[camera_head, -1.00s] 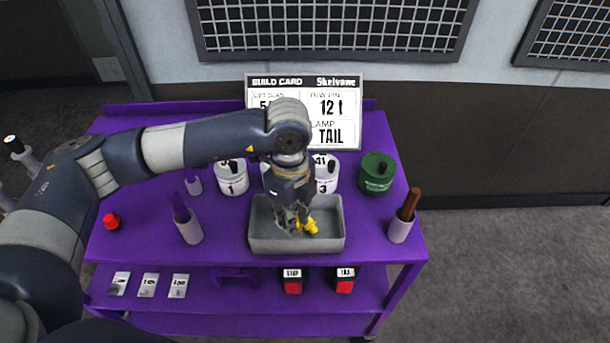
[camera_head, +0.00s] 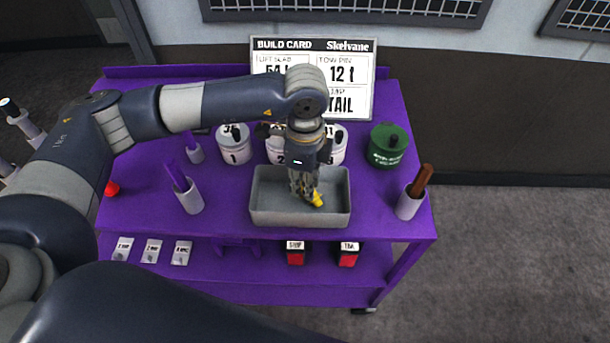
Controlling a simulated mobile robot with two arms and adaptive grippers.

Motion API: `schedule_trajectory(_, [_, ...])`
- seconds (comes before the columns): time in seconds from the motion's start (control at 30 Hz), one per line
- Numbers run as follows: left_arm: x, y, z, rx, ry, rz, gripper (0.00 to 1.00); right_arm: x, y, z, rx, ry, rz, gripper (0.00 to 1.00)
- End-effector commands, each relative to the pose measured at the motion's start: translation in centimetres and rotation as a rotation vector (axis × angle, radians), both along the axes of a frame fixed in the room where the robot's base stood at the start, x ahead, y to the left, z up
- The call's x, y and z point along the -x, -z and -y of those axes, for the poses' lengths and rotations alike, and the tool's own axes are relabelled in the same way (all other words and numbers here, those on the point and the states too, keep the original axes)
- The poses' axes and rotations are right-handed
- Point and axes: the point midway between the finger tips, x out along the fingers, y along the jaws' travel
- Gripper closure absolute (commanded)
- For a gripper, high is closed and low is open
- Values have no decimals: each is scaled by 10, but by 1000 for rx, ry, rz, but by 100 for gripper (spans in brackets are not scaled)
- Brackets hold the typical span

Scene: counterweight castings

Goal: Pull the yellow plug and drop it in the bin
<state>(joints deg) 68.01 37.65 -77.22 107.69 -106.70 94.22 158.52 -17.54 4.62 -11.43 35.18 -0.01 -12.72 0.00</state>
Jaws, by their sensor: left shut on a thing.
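The yellow plug (camera_head: 317,200) shows at the tips of my left gripper (camera_head: 306,192), which points down and is shut on it. Both are over or inside the grey open bin (camera_head: 300,219) at the middle front of the purple cart top. I cannot tell whether the plug touches the bin floor. The gripper hides part of the plug and part of the bin's back wall. My right gripper is not in view.
White numbered canisters (camera_head: 234,152) and a green one (camera_head: 388,146) stand behind the bin. Grey holders stand left (camera_head: 189,198) and right (camera_head: 408,205) of it. A build card (camera_head: 345,75) stands at the back.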

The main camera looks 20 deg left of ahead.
Motion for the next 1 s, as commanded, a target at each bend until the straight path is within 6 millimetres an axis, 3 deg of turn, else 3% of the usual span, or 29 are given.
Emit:
schedule_trajectory(0.13, [0,7,0,1,0,1,96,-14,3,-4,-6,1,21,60])
schedule_trajectory(0.33, [0,6,0,1,0,1,96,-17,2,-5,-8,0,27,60])
schedule_trajectory(0.37, [0,6,0,1,0,1,73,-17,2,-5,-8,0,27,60])
schedule_trajectory(0.43, [0,6,0,1,0,1,57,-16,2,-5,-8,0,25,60])
schedule_trajectory(0.8, [-1,4,0,1,0,2,56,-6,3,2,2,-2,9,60])
schedule_trajectory(1.0, [-2,-22,0,2,0,5,56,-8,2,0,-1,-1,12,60])
